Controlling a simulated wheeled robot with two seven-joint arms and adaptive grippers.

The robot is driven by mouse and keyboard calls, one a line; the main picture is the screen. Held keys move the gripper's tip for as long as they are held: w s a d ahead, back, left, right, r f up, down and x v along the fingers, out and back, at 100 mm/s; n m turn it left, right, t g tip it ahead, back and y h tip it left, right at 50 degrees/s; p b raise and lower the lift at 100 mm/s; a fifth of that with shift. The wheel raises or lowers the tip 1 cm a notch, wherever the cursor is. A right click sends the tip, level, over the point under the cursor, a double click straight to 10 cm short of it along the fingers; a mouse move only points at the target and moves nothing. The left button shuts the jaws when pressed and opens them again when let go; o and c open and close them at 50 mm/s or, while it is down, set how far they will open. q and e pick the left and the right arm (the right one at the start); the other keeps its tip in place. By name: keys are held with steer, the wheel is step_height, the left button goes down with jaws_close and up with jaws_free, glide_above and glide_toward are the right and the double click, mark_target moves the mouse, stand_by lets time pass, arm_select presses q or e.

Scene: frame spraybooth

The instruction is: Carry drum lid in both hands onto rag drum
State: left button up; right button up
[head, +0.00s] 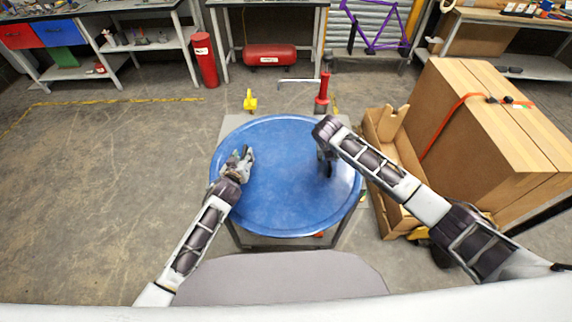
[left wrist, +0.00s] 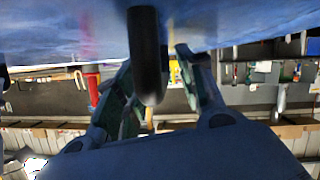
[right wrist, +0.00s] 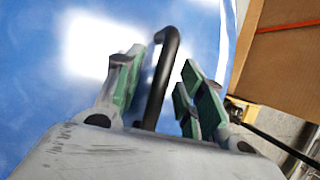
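The drum lid (head: 285,205) is a large round blue disc lying on a grey stand. It has black bar handles. My left gripper (head: 240,158) is at the lid's left side. In the left wrist view its fingers are open, with a black handle (left wrist: 147,55) between them and gaps on both sides. My right gripper (head: 326,165) points down over the lid's right side. In the right wrist view its open fingers stand either side of the other black handle (right wrist: 162,75). I cannot make out the rag drum in these views.
Large cardboard boxes (head: 480,120) with an orange strap stand close on the right, near my right arm. A red cylinder (head: 205,60), a red tank (head: 270,54) and workbenches are at the back. The floor (head: 110,150) to the left is clear.

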arm_select(q)
jaws_close()
arm_select(e)
jaws_close()
arm_select(q)
steer(key=shift+w+r, duration=0.1)
steer(key=shift+r, duration=0.05)
arm_select(e)
steer(key=shift+w+r, duration=0.1)
